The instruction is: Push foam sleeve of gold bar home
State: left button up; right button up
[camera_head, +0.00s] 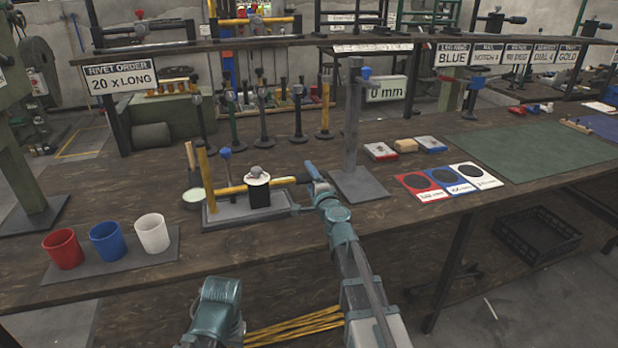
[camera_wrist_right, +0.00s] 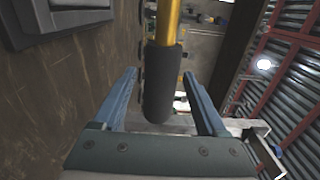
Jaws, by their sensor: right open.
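The gold bar (camera_head: 232,190) lies level across a small press on a grey base plate (camera_head: 230,218) on the workbench. In the right wrist view the gold bar (camera_wrist_right: 169,22) runs into a dark grey foam sleeve (camera_wrist_right: 163,80), which covers its near end. My right gripper (camera_head: 312,172) is at the bar's right end. In its wrist view the right gripper (camera_wrist_right: 160,75) is open, with one finger on each side of the sleeve and visible gaps between. How far the sleeve sits along the bar is hard to judge.
A grey post (camera_head: 351,130) on a flat foot stands just right of my right gripper. A blue-topped lever (camera_head: 226,165) rises at the press. Red, blue and white cups (camera_head: 107,240) stand front left. A green mat (camera_head: 535,150) lies clear at right.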

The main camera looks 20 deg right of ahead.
jog(key=shift+c, duration=0.3)
grip_shut()
dwell(1.0)
